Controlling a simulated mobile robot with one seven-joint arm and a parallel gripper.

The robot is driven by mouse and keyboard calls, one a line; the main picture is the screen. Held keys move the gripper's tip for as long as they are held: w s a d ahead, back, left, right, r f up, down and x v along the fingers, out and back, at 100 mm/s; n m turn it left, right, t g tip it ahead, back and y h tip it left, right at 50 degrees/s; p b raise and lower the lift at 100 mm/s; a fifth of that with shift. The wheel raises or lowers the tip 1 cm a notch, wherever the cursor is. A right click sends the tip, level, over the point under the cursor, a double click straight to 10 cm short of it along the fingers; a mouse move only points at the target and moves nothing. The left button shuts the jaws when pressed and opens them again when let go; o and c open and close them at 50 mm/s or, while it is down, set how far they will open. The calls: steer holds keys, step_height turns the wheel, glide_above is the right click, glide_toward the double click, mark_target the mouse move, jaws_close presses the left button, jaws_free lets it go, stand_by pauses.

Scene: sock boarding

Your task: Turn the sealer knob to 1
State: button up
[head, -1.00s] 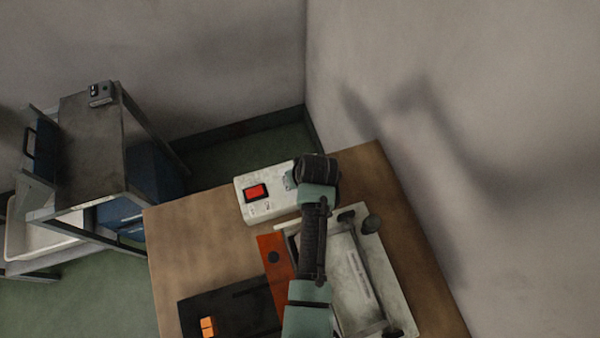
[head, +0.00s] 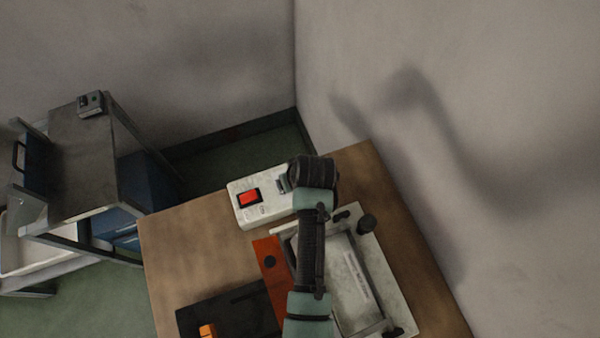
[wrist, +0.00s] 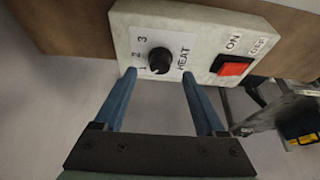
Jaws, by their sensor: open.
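The sealer's white control box (head: 239,213) sits at the back of the wooden table, with a red switch (head: 249,197) on it. In the wrist view the box (wrist: 195,37) carries a round black knob (wrist: 160,60) beside the word HEAT and the marks 1, 2 and 3. Which mark the knob points at is too small to tell. My gripper (wrist: 159,74) is open, its two blue fingers to either side of the knob, and the knob shows between their tips. Whether the fingers touch it cannot be told. In the head view my wrist hides the knob.
The sealer's pale frame (head: 385,265) and an orange-red strip (head: 270,262) lie nearer on the table (head: 190,235), by a black plate (head: 235,312) with an orange block (head: 207,330). A grey-topped cart (head: 80,155) stands at left. Walls close in behind and right.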

steer(key=v, duration=1)
steer(key=shift+b, duration=0.35)
steer(key=shift+f, duration=0.1)
